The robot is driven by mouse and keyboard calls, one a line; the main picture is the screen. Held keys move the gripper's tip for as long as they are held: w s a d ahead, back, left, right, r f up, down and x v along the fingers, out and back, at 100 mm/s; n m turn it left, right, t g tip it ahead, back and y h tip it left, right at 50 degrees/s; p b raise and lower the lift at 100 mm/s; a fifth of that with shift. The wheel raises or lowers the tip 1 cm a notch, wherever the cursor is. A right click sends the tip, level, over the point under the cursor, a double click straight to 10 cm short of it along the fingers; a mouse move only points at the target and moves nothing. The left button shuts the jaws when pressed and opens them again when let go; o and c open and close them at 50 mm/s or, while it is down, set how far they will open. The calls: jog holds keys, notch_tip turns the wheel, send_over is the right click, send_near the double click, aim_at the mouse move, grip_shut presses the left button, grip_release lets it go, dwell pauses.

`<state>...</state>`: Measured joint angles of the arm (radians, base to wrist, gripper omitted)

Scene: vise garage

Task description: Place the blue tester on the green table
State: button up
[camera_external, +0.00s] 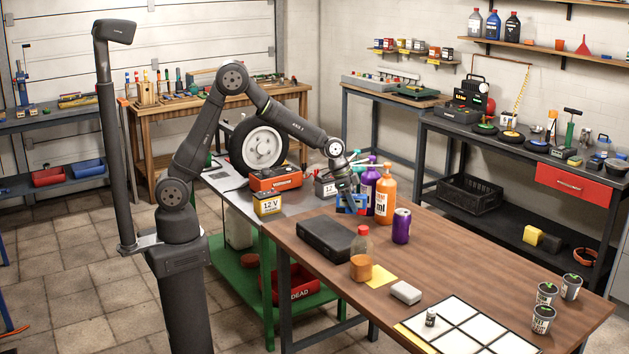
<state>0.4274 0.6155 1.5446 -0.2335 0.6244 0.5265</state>
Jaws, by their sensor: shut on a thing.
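The blue tester (351,206) is at the end of my arm, above the far edge of the brown wooden table. My gripper (346,194) is shut on it from above; its fingers are small here and partly hide the tester. The green table (236,267) has green legs, a green lower shelf and a grey top, and stands left of and behind the wooden table. On its top are a wheel (259,146), an orange device (275,179) and a yellow 12 V battery (268,204). The tester is to the right of these.
Purple (369,191) and orange (386,194) bottles stand close to the right of my gripper, with a purple can (401,226) in front. A black case (326,238) lies below on the wooden table. A grey battery (325,184) stands just left of my gripper.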

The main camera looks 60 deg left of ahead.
jog(key=a, duration=0.1)
jog(key=s+a+n, duration=0.1)
jog(key=shift+s+a+r, duration=0.1)
jog(key=shift+a+r, duration=0.05)
jog(key=shift+a, duration=0.2)
jog(key=w+a+r+n+y, duration=0.1)
jog(key=a+n, duration=0.1)
jog(key=a, duration=1)
jog(key=w+a+r+n+t, duration=0.1)
jog(key=w+a+n, duration=0.1)
jog(key=a, duration=1.1)
jog(key=shift+w+r+n+y, duration=0.2)
jog(key=shift+w+n+y, duration=0.1)
jog(key=shift+y, duration=0.1)
notch_tip(320, 180, up, 18)
jog(key=m+g+h, duration=0.1)
jog(key=m+h, duration=0.1)
jog(key=m, duration=0.4)
send_over(406, 255)
jog(key=s+a, duration=0.1)
notch_tip(406, 255, down, 31)
jog(key=shift+s+r, duration=0.1)
jog(key=shift+s, duration=0.05)
